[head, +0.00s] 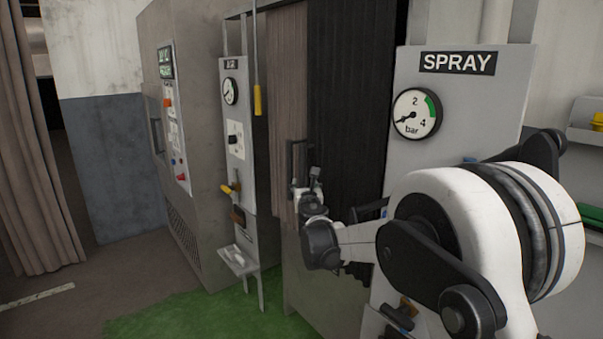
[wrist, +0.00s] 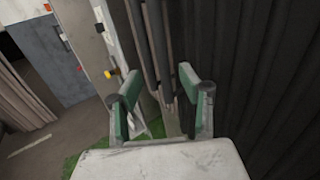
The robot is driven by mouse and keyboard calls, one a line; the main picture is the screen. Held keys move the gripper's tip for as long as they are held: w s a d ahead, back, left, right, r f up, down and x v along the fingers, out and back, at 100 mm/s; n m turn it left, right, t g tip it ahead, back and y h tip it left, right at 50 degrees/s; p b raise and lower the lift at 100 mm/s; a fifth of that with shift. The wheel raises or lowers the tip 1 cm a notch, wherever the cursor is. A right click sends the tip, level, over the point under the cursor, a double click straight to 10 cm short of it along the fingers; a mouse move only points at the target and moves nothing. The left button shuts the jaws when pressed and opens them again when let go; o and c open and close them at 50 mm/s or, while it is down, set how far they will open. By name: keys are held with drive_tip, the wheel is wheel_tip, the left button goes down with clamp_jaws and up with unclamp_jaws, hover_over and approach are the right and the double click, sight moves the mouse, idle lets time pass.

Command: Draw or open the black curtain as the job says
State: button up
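The black curtain (head: 345,90) hangs in vertical folds between the grey AIR panel and the SPRAY panel in the head view. It fills the right side of the wrist view (wrist: 265,75). A dark upright handle (head: 296,158) stands at its left edge, in front of a brown ribbed section (head: 287,75). My gripper (head: 308,185) is beside the lower part of this handle. In the wrist view its two green-padded fingers (wrist: 158,88) are spread apart. Dark upright bars (wrist: 152,50) show beyond and between them; I cannot tell whether they touch.
The AIR panel (head: 235,125) with yellow handles and a small shelf stands left of the curtain, beside a tall control cabinet (head: 205,190). The SPRAY panel (head: 460,110) stands close on the right. A beige curtain (head: 35,170) hangs far left. Open floor lies between.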

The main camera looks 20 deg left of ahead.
sight(302, 172)
drive_tip(key=x, duration=1.3)
drive_tip(key=shift+w, duration=0.1)
clamp_jaws()
